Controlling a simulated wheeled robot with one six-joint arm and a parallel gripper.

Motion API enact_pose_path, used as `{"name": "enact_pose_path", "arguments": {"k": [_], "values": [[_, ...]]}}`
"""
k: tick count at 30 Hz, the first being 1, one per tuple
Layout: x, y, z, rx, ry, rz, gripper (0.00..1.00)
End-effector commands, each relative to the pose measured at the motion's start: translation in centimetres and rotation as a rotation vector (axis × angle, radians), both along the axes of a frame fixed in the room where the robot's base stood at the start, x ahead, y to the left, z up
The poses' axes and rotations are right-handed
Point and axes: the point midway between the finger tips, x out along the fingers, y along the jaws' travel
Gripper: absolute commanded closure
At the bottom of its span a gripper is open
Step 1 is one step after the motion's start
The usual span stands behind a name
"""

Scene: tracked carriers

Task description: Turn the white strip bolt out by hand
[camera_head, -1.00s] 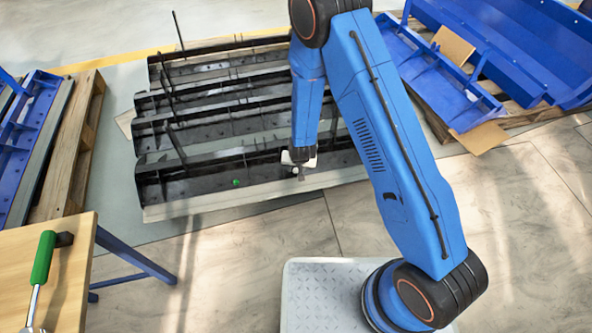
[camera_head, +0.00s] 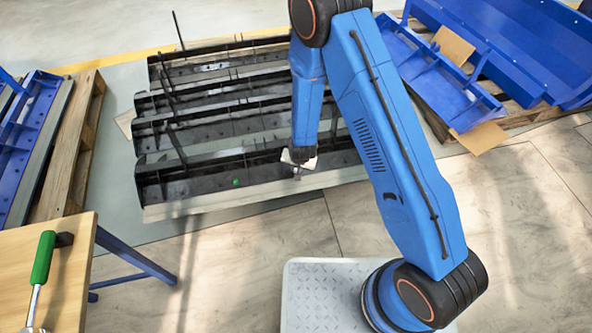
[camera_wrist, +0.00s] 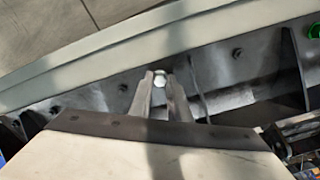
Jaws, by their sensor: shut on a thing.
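The white strip bolt (camera_wrist: 160,80) shows as a pale round head on the dark face of the nearest black carrier (camera_head: 215,185), beside its light strip (camera_head: 230,202). My gripper (camera_wrist: 160,78) is shut on the bolt, with one finger on each side of the head. In the head view my gripper (camera_head: 297,174) is low at the carrier's front edge, and I cannot make out the bolt there. How far the bolt is out of the carrier cannot be told.
A green bolt (camera_head: 236,182) sits left on the same carrier. More black carriers lie behind. A wooden table (camera_head: 70,275) with a green-handled tool (camera_head: 43,258) stands at front left. Pallets with blue parts (camera_head: 430,80) are at right. Floor in front is clear.

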Motion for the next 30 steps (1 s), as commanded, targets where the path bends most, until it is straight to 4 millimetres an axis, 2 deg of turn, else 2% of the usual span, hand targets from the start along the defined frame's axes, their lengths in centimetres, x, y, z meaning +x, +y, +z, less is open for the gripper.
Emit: {"name": "enact_pose_path", "arguments": {"k": [22, 23, 25, 26, 30], "values": [[-0.01, 0.0, -0.01, -0.234, -0.058, 0.695, 1.0], [-0.01, 0.0, -0.01, -0.238, -0.059, 0.708, 0.81], [-0.01, 0.0, -0.01, -0.236, -0.059, 0.702, 0.65], [-0.01, 0.0, -0.01, -0.236, -0.059, 0.701, 0.62], [0.0, 0.0, -0.01, -0.235, -0.059, 0.7, 0.62]]}}
